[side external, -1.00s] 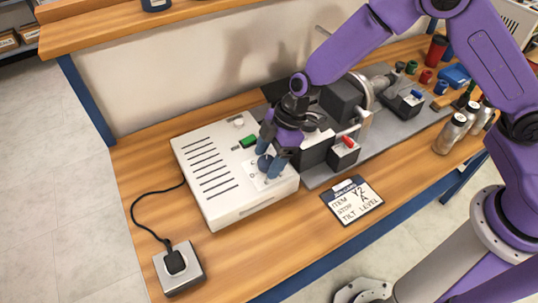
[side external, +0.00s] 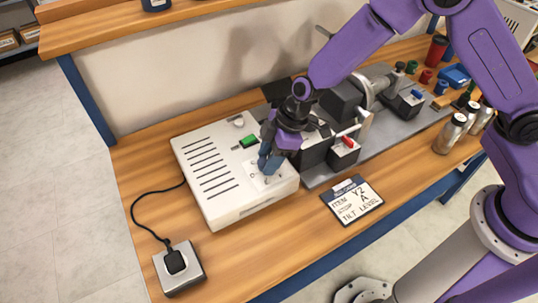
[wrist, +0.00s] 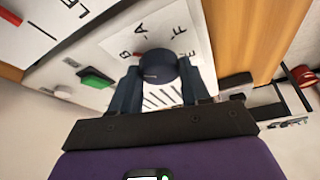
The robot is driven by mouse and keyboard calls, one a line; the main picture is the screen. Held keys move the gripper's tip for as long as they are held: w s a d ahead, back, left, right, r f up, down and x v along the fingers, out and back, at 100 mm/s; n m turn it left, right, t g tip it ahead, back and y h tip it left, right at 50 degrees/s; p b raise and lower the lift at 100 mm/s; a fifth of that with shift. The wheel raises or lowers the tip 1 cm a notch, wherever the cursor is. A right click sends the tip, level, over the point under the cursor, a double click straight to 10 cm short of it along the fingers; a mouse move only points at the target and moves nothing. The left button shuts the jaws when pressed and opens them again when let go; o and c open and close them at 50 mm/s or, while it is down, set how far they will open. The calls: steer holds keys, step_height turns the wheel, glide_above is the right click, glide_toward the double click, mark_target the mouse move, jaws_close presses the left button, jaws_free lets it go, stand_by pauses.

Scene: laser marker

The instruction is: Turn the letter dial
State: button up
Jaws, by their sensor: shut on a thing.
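The letter dial (wrist: 158,66) is a dark blue round knob on a white plate (wrist: 115,44) on the pale control box (side external: 212,190). The letters B, A, F and E show around it in the wrist view. My gripper (side external: 268,165) reaches down onto the plate, and its blue fingers hide the dial in the side view. In the wrist view my gripper (wrist: 160,80) has one finger on each side of the dial and is shut on it. I cannot read clearly which letter the dial points to.
A green switch (side external: 249,141) sits on the box behind my gripper. The marking machine with a red lever (side external: 346,142) stands close on the right. A card (side external: 352,200) reading "ITEM Y2, STOP A, TILT LEVEL" lies in front. A cabled power box (side external: 180,268) is at front left.

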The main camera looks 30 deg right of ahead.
steer(key=shift+s+a+m+t+h, duration=0.1)
steer(key=shift+m+t+h, duration=0.25)
steer(key=shift+m, duration=1.05)
steer(key=shift+s+m+t+h, duration=0.15)
steer(key=shift+m+t, duration=0.4)
steer(key=shift+m, duration=0.85)
steer(key=shift+m+t+h, duration=0.5)
steer(key=shift+m+h, duration=0.1)
steer(key=shift+m, duration=1.9)
steer(key=o, duration=1)
steer(key=shift+w+n+g+y, duration=0.1)
steer(key=shift+n+g+y, duration=0.25)
steer(key=shift+n, duration=1.15)
steer(key=shift+w+n+g+y, duration=0.1)
steer(key=shift+n+g+y, duration=0.25)
steer(key=shift+n, duration=1.15)
